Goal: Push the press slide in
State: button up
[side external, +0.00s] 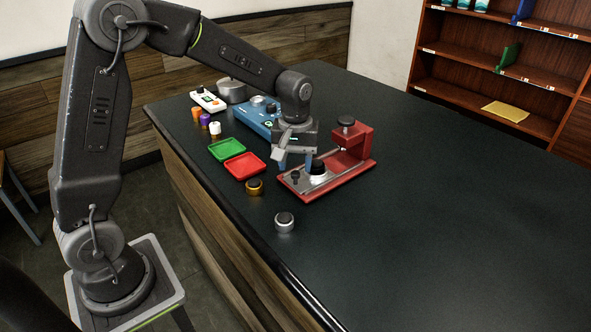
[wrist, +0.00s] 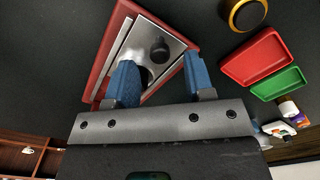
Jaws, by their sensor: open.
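The red press (side external: 357,148) stands on the dark table, with a black-knobbed screw on top of its upright. Its silver slide (side external: 299,184) lies on the red base (side external: 331,184), extending out from the upright toward the front left. A silver and black round part (side external: 318,172) sits on the slide, with a small dark knob (side external: 295,177) near the slide's outer end. My gripper (side external: 295,160) is open, its blue fingers pointing down beside the slide. In the wrist view, the open fingers (wrist: 160,78) overlap the slide plate (wrist: 181,46); contact cannot be told.
A green tray (side external: 226,149) and a red tray (side external: 245,166) lie left of the press. A gold-black cap (side external: 254,187) and a silver cap (side external: 284,222) stand in front. A blue device (side external: 258,118) is behind. The table's right side is clear.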

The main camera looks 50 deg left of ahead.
jog(key=shift+f, duration=1.2)
jog(key=shift+c, duration=0.3)
grip_shut()
